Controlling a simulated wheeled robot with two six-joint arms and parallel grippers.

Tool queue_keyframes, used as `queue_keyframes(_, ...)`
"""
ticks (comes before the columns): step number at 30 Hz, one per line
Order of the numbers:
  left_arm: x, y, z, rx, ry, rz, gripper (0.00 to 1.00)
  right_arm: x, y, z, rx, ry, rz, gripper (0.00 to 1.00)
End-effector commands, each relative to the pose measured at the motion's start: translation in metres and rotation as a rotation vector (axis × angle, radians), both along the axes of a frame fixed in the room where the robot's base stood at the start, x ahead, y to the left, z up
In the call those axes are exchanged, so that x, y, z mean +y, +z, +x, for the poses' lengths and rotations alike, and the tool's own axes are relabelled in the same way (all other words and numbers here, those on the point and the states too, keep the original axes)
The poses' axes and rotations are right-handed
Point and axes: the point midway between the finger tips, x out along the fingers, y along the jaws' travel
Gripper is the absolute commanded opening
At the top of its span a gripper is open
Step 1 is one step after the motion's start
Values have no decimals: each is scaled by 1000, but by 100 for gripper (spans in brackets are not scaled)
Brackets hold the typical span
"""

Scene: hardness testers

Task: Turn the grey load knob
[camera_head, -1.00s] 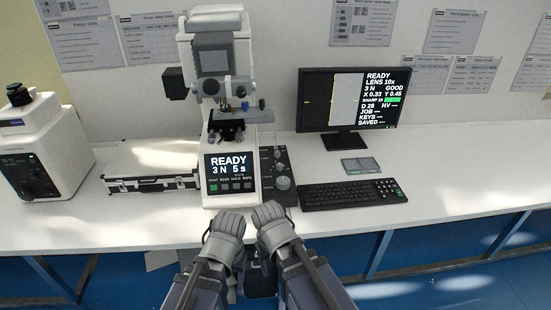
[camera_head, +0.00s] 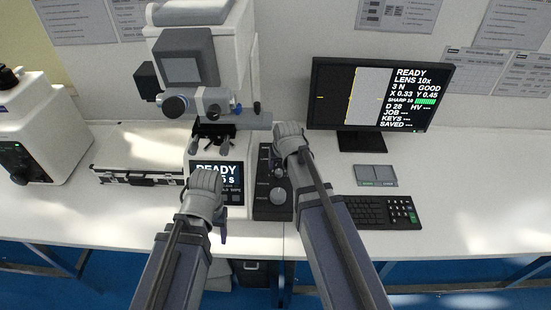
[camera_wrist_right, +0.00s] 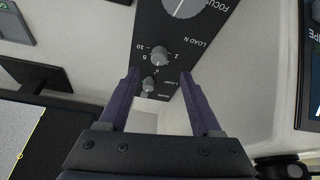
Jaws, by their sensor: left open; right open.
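The grey load knob (camera_wrist_right: 159,57) shows in the right wrist view under the upside-down label LOAD N, with numbers around it. It sits on the dark control panel (camera_head: 268,210) beside the tester (camera_head: 228,60). My right gripper (camera_wrist_right: 160,74) is open; in that view its fingertips frame the knob from either side without visible contact. In the head view, my right gripper (camera_head: 289,131) is over the panel's far right side. My left gripper (camera_head: 205,178) is open in front of the tester's display (camera_head: 230,172) and hides part of its text, which reads READY.
A larger focus knob (camera_wrist_right: 184,4) and a small lamp knob (camera_wrist_right: 148,86) lie on either side of the load knob. The monitor (camera_head: 385,95) and keyboard (camera_head: 400,211) stand to the right. A silver case (camera_head: 135,172) lies left of the tester.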

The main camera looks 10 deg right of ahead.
Motion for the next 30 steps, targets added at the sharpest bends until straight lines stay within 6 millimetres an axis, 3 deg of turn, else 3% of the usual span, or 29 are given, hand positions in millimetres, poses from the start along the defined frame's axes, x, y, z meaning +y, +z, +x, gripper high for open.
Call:
queue_keyframes(11,0,-7,0,0,0,0,61,-2,-7,4,-4,-4,1,66)
queue_keyframes(30,0,-72,0,0,0,0,61,-4,-72,31,-3,-4,0,66)
